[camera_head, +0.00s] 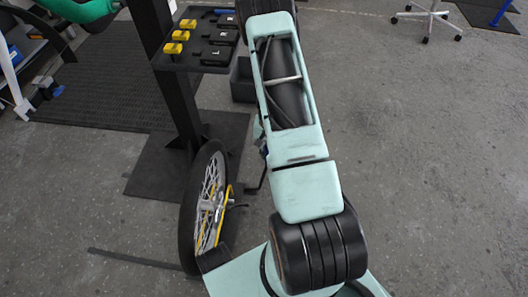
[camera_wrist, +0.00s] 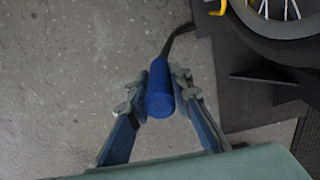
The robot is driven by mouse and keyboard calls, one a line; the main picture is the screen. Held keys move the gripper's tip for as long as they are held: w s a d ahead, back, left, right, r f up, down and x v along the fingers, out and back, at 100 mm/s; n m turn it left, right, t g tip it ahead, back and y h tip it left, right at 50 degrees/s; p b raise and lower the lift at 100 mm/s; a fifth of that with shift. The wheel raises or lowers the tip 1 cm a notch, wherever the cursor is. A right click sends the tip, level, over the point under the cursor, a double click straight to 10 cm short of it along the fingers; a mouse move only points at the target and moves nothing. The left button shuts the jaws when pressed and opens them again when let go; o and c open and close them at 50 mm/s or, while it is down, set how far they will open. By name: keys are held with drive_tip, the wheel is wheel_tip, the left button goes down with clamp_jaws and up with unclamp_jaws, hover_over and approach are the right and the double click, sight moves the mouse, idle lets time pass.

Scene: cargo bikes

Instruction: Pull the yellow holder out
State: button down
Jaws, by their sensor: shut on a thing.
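In the wrist view my gripper (camera_wrist: 159,88) is shut on a blue cylindrical handle (camera_wrist: 160,95), with a finger on each side of it. A black bent lever (camera_wrist: 178,36) runs from the far end of the handle toward the wheel. A yellow part (camera_wrist: 218,6) shows at the top edge. In the head view yellow holder parts (camera_head: 228,196) sit beside the hub of an upright spoked wheel (camera_head: 203,205). The black lever (camera_head: 258,185) reaches from there toward my arm. My arm hides most of the gripper in the head view.
A black post (camera_head: 178,85) carries a black tray (camera_head: 165,62) with several yellow-ended and black items. A dark bin (camera_head: 242,80) stands behind my arm. A black mat (camera_head: 150,178) lies under the post. Open grey floor (camera_head: 430,170) lies to the right.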

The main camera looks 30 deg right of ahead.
drive_tip(key=shift+s+d, duration=0.15)
drive_tip(key=c, duration=1.7)
unclamp_jaws()
drive_tip(key=shift+c, duration=0.2)
drive_tip(key=shift+r, duration=0.1)
wheel_tip(320, 180, up, 12)
drive_tip(key=shift+f, duration=0.1)
